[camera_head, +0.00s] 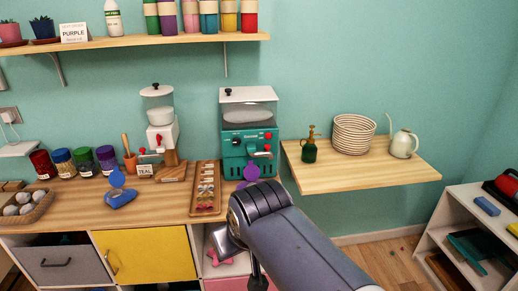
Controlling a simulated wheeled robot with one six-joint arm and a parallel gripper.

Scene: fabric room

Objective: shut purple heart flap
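A purple piece (251,172) stands raised on the counter in front of the teal machine. It looks like an upright flap, with a bit of purple base (243,184) below it. My arm hides most of that base, so I cannot make out a heart shape. My arm reaches up from the lower right and its wrist bends down in front of the counter edge. My gripper is not clearly seen; its fingers are hidden or too small to make out.
A blue heart-shaped box (121,198) with a raised round flap stands left on the counter (165,205). A long wooden tray (207,187) lies between it and the teal machine (249,140). A wall shelf (360,174) holds bowls and a watering can.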

